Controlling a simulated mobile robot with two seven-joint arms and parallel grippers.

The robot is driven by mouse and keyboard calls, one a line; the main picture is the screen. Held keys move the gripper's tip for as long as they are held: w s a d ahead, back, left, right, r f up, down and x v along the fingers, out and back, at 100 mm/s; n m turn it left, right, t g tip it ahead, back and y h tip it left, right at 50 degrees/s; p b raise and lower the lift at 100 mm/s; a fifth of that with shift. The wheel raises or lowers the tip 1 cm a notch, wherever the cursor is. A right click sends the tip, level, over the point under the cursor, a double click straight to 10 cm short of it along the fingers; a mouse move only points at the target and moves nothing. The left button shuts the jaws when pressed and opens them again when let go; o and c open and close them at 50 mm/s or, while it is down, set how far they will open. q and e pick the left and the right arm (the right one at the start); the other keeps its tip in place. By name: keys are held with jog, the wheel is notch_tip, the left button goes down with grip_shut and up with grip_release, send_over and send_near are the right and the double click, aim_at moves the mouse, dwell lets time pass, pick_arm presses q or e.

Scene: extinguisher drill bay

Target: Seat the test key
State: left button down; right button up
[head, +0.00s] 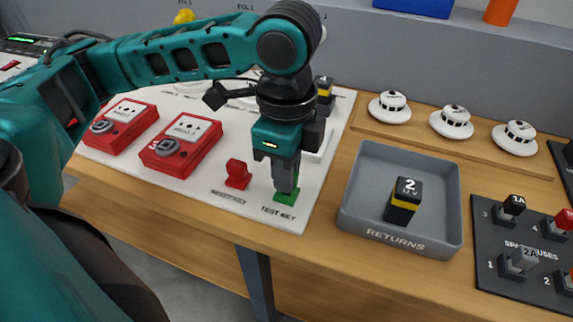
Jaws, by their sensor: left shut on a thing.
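My left gripper (285,182) points down over the right front of the white panel (312,190). It is shut, with its fingertips at a small green piece (288,198) behind the printed label "TEST KEY". The fingers cover most of what they hold, which appears to be the green test key. I cannot tell the held key from its socket, or how deep it sits. A red key-like piece (238,174) stands to the left on the same panel. My right gripper is not in view.
Two red call-point boxes (182,145) (120,125) sit left on the panel. A grey returns tray (352,205) holds a black-and-yellow block (404,200) marked 2. Several white detectors (452,121) stand behind it. A dark spare-fuses board (494,235) lies at the right.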

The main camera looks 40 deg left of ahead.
pick_arm(q)
jog(key=shift+f, duration=0.5)
jog(key=c, duration=0.7)
grip_release()
